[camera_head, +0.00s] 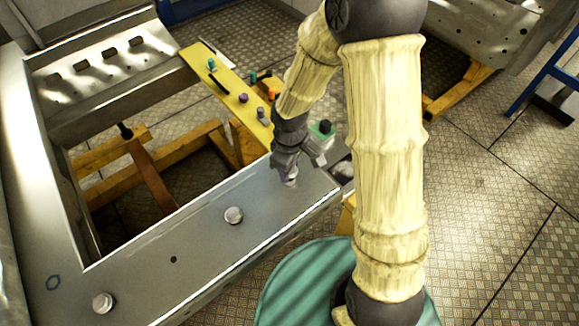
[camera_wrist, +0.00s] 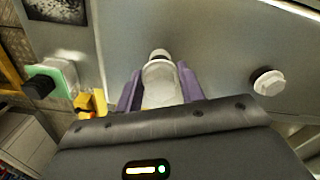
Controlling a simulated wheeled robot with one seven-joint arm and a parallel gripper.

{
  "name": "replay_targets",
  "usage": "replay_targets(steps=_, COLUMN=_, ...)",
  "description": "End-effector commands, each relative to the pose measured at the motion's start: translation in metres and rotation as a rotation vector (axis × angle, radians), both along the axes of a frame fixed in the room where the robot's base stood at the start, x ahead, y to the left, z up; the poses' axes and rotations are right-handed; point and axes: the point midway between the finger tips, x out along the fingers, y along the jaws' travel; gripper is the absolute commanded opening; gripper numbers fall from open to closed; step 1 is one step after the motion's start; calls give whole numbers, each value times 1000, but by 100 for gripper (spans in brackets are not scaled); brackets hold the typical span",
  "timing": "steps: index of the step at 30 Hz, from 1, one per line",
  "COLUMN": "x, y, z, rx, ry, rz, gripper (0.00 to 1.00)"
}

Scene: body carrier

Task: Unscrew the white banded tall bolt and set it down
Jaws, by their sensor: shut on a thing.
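The pale, whitish tall bolt (camera_wrist: 158,72) stands between the purple fingers of my gripper (camera_wrist: 160,92) in the wrist view. The fingers are shut on it from both sides. In the head view my gripper (camera_head: 288,172) points down at the right end of the grey metal frame (camera_head: 190,250). Only a small pale part of the bolt (camera_head: 291,181) shows below it, at or close to the frame surface. I cannot tell whether it is still seated. Its band is not clear.
Other bolt heads sit on the frame, one mid-beam (camera_head: 233,215) and one at front left (camera_head: 103,302). A yellow strip (camera_head: 228,88) carries several coloured knobs. A green block with a black knob (camera_head: 322,130) is close beside my gripper. Bare beam lies between the bolts.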

Motion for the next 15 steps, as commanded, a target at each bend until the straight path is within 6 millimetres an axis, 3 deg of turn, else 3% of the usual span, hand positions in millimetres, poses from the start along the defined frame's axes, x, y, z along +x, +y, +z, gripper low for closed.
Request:
replay_targets(steps=9, x=1, y=1, z=2, rx=2, ry=-4, rz=146, gripper=23)
replay_targets(steps=15, x=2, y=1, z=1, rx=3, ry=-5, rz=149, gripper=23)
